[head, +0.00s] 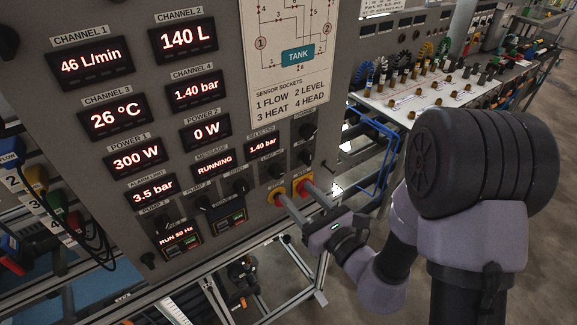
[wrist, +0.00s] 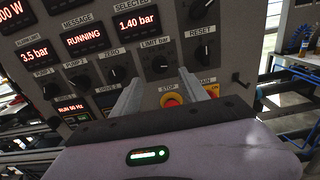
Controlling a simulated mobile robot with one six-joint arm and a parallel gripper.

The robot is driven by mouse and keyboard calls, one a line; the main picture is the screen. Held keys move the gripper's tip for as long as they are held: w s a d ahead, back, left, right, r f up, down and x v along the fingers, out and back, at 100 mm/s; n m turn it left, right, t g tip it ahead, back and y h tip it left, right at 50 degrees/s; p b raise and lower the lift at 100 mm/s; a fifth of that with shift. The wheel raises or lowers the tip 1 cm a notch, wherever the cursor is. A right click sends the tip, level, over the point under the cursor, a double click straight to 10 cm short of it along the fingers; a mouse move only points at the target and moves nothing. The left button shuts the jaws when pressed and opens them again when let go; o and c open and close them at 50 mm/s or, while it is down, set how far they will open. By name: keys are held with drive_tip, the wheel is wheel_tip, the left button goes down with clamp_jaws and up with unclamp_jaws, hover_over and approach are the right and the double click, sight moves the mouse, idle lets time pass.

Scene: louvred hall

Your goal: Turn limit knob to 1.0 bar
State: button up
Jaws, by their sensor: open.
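The limit knob (wrist: 158,62) is a black round knob under the label "LIMIT bar" in the wrist view. Its pointer position is too small to read. In the head view it sits in the lower right of the panel (head: 278,168). The alarm limit display (head: 152,192) reads 3.5 bar, also in the wrist view (wrist: 35,53). My gripper (wrist: 160,77) is open and empty. Its two fingers point at the panel, the left one below and left of the knob, the right one below and right. I see no contact with the knob.
Below the limit knob are the red STOP button (wrist: 171,100) and the yellow main switch (wrist: 213,91), close to the fingers. A bench with cables (head: 425,95) stands at the right.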

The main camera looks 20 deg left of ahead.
sight(279, 174)
drive_tip(key=p+x, duration=0.3)
drive_tip(key=x, duration=0.4)
drive_tip(key=shift+a+r, duration=0.1)
drive_tip(key=shift+r, duration=0.05)
drive_tip(key=shift+w+a+p, duration=0.3)
drive_tip(key=shift+w+a, duration=0.2)
clamp_jaws()
idle(0.8)
